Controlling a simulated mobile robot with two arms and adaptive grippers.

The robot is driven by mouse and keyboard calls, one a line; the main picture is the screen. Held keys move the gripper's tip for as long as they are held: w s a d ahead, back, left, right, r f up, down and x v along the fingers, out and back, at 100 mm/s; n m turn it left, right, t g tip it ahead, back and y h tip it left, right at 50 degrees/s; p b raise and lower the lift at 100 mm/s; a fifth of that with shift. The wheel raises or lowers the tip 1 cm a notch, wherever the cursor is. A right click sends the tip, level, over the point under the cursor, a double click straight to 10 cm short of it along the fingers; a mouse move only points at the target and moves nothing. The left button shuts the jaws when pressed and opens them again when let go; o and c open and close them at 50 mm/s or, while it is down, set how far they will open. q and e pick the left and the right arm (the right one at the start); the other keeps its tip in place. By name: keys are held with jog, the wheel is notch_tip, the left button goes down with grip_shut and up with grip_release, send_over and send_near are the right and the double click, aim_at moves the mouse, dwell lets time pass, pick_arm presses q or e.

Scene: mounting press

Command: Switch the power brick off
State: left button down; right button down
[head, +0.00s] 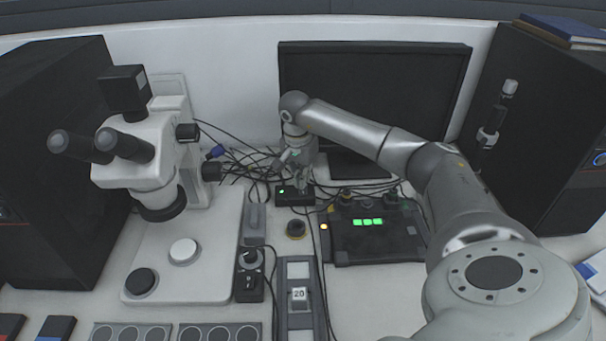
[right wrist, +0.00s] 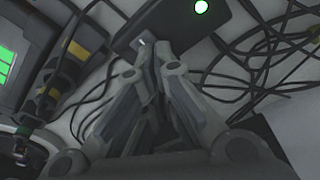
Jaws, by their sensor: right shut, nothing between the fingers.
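The power brick (head: 291,197) is a small black box with a lit green light, lying on the bench amid cables at the foot of the monitor. In the right wrist view the brick (right wrist: 172,20) is at the top, its green light bright near its upper right corner. My right gripper (head: 303,186) is shut and empty, pointing down at the brick's right part. In the right wrist view its fingertips (right wrist: 150,50) overlap the brick's near edge, beside a small pale spot that may be the switch. I cannot tell whether they touch. My left gripper is not in view.
A dark control box (head: 372,240) with green displays stands right of the brick. A microscope (head: 150,165) stands left, a monitor (head: 375,90) behind. Loose black cables (head: 240,160) crowd the area around the brick. Bare bench lies in front of the control box.

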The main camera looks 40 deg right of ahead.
jog(key=shift+s+f+b, duration=0.1)
jog(key=shift+f+b, duration=0.3)
jog(key=shift+f, duration=0.3)
dwell(0.3)
jog(key=shift+r+p, duration=0.75)
jog(key=shift+r, duration=0.1)
jog(key=shift+r+p, duration=1.9)
jog(key=shift+r, duration=0.8)
